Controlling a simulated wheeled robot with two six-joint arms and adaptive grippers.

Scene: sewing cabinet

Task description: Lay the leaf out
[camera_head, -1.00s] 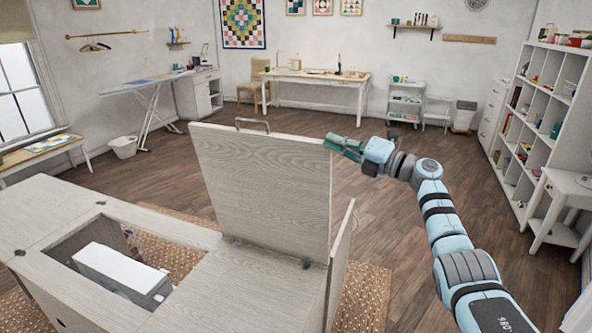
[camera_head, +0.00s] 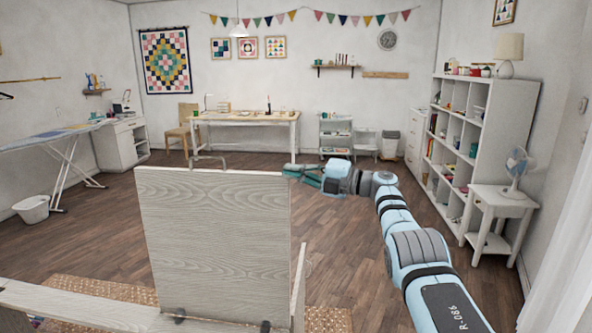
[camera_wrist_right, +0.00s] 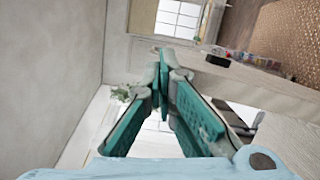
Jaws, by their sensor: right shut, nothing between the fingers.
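The leaf (camera_head: 215,235) is a pale grey wood-grain panel standing upright on hinges along its lower edge, at the cabinet (camera_head: 85,310). Most of the cabinet top is below the head view. My left gripper is not in view.
A narrow panel (camera_head: 299,285) stands on edge at the leaf's right side. White shelves (camera_head: 478,150) and a side table with a fan (camera_head: 503,200) stand at the right. A work table (camera_head: 250,118) is at the back. Open wooden floor lies between.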

